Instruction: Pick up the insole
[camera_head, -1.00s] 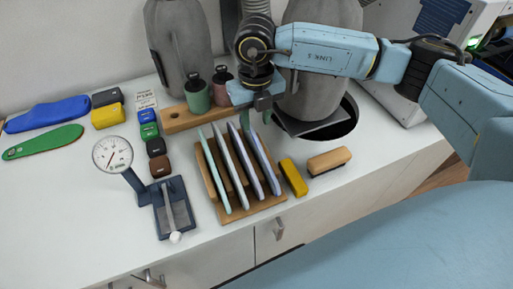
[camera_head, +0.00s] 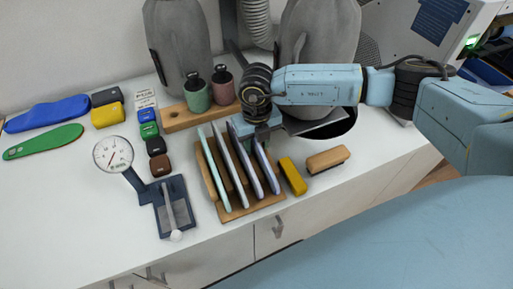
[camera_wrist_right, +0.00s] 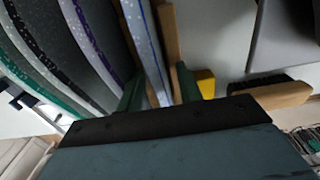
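Several thin insole blanks stand upright in a slotted wooden rack (camera_head: 233,213). The leftmost is mint (camera_head: 214,170); the rightmost is bluish (camera_head: 266,168). My right gripper (camera_head: 262,136) points down at the far end of the rightmost blank. In the wrist view, the green fingers of the right gripper (camera_wrist_right: 158,92) are apart, with the rightmost blank (camera_wrist_right: 150,45) between them. A gap seems to show beside it, so contact is not evident. The fingertips are largely hidden in the head view. A blue insole (camera_head: 47,114) and a green insole (camera_head: 42,142) lie flat at the left.
A dial gauge (camera_head: 113,154) stands left of the rack. A yellow block (camera_head: 292,176) and a wooden brush (camera_head: 328,160) lie close on its right. Two bottles (camera_head: 197,94) and grey foot forms (camera_head: 180,45) stand behind. Clear table lies at front left.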

